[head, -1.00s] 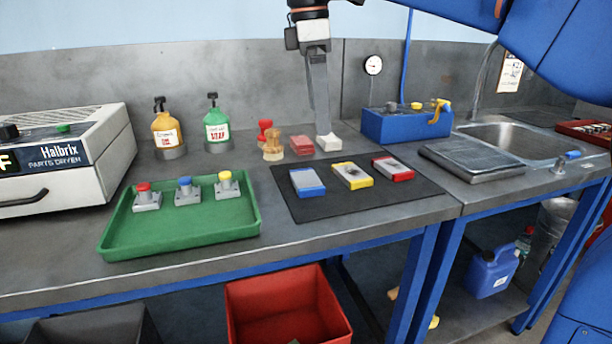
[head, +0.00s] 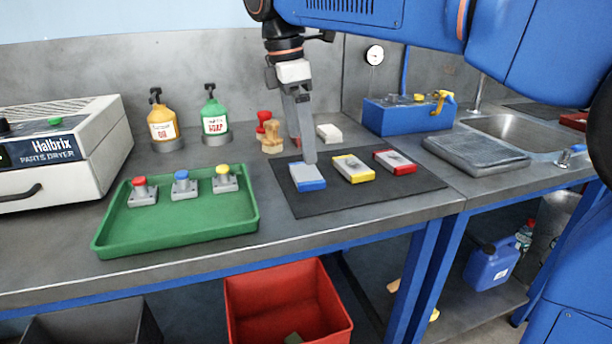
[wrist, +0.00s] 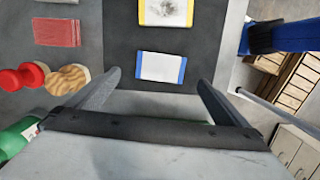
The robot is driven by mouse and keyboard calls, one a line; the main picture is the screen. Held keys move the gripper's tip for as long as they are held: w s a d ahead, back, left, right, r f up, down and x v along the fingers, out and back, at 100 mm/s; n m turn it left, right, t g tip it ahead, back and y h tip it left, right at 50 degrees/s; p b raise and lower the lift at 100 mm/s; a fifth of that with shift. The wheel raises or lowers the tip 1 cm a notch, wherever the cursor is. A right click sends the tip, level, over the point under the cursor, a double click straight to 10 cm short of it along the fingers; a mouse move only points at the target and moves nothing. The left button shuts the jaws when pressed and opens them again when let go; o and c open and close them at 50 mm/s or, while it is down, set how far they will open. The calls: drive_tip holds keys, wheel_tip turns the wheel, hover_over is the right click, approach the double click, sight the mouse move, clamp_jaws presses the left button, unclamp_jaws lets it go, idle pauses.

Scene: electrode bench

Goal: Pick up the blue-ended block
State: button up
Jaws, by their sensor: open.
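The blue-ended block (head: 307,177) lies flat on the left part of a black mat (head: 400,197). It is grey-white on top with blue at its ends. In the wrist view the blue-ended block (wrist: 161,67) lies ahead of the fingertips, between their lines. My gripper (head: 308,160) is open and empty, pointing down over the block's far end in the head view. In the wrist view my gripper (wrist: 156,80) has its two fingers spread wider than the block. Whether a finger touches the block cannot be told.
A yellow-ended block (head: 353,169) and a red-ended block (head: 395,162) lie to the right on the mat. A green tray (head: 178,240) with several coloured-knob pieces stands left. A wooden stamp (head: 272,142) and a white block (head: 329,133) stand behind.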

sight(306, 172)
drive_tip(key=shift+d+f, duration=0.25)
drive_tip(key=shift+f, duration=1.45)
drive_tip(key=shift+d+f, duration=0.2)
drive_tip(key=shift+f, duration=1.5)
drive_tip(key=c, duration=1.8)
